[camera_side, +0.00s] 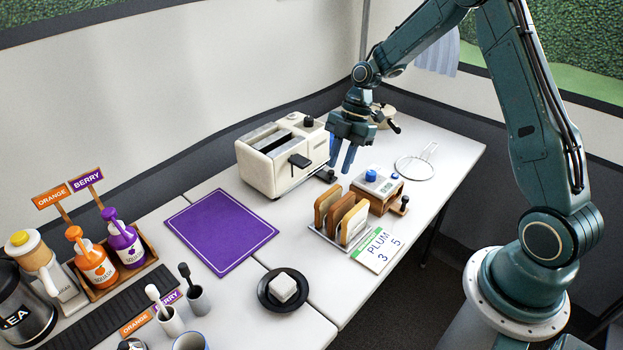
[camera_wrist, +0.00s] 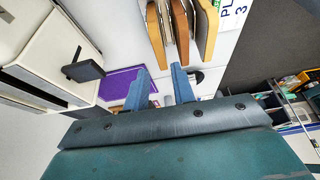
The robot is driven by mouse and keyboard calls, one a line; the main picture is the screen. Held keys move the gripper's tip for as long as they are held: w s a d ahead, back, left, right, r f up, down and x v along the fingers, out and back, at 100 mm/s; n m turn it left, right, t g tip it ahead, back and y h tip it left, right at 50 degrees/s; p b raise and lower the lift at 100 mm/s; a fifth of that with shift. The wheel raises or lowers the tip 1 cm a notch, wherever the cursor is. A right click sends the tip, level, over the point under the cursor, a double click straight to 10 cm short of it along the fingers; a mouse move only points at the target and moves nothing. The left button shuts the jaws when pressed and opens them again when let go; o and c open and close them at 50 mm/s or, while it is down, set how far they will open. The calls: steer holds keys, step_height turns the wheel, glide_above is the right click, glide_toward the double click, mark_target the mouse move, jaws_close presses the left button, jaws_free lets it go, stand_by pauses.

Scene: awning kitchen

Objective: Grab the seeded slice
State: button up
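Three bread slices stand upright in a rack (camera_side: 325,237): a left slice (camera_side: 326,204), a middle slice (camera_side: 339,211) and a right slice (camera_side: 354,222). They also show at the top of the wrist view as a left slice (camera_wrist: 155,38), a middle slice (camera_wrist: 180,32) and a right slice (camera_wrist: 206,28). I cannot tell which one is seeded. My gripper (camera_side: 343,158) hangs above and behind the rack, beside the toaster, pointing down. In the wrist view my gripper (camera_wrist: 160,86) has its two blue fingers apart with nothing between them.
A cream toaster (camera_side: 272,162) stands left of my gripper. A wooden box with a blue knob (camera_side: 376,187) is close right of the rack, and a PLUM card (camera_side: 377,249) lies in front. A purple mat (camera_side: 220,230) and a dark plate with a white block (camera_side: 264,293) lie left.

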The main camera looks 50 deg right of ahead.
mark_target(330, 191)
steer(key=shift+x, duration=2.4)
steer(key=shift+x, duration=2.55)
steer(key=shift+a, duration=0.1)
steer(key=shift+r, duration=0.1)
steer(key=shift+c, duration=0.3)
steer(key=c, duration=0.5)
